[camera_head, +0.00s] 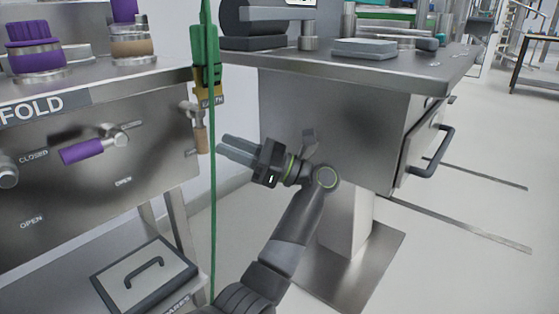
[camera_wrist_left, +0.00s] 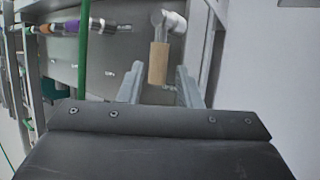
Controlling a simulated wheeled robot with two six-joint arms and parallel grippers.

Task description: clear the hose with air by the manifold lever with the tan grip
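The manifold lever with the tan grip (camera_head: 201,140) hangs downward from a silver pivot on the right side of the manifold panel (camera_head: 60,165). My left gripper (camera_head: 226,150) is open and empty, a little to the right of the grip and apart from it. In the left wrist view, the tan grip (camera_wrist_left: 158,63) lies ahead, between the lines of the two open fingers (camera_wrist_left: 158,84). My right gripper is not in view. A purple-gripped lever (camera_head: 82,151) sits on the panel's front between CLOSED and OPEN marks. I cannot tell which line is the hose.
A green line (camera_head: 213,220) hangs from a green connector (camera_head: 206,50), passing close to the tan grip on the gripper's side. A steel bench with a drawer (camera_head: 340,110) stands to the right, behind my left arm. A handled flat case (camera_head: 145,275) sits low at left.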

